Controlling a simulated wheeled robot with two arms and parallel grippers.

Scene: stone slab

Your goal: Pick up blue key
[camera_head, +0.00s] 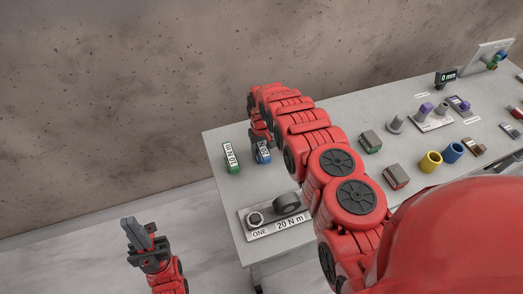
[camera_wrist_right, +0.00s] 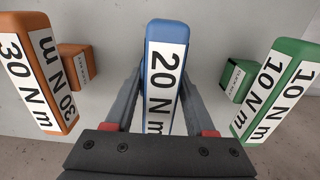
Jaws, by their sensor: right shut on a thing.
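The blue key (camera_wrist_right: 149,65), with a white "20 N m" label, stands between the two fingers of my right gripper (camera_wrist_right: 163,85) in the right wrist view. The fingers are shut on its sides. In the head view the blue key (camera_head: 264,157) is at the left part of the slab, and my right arm partly covers it from above. Whether it touches the slab is unclear. My left gripper (camera_head: 142,243) is off the slab at lower left, away from the keys, with nothing seen in it; its jaw gap is unclear.
A green "10 N m" key (camera_wrist_right: 280,90) and an orange "30 N m" key (camera_wrist_right: 38,75) flank the blue one. A "20 N m" plate (camera_head: 262,237) with a round fitting lies at the slab's front. Blocks and yellow (camera_head: 431,161) and blue rings lie right of my arm.

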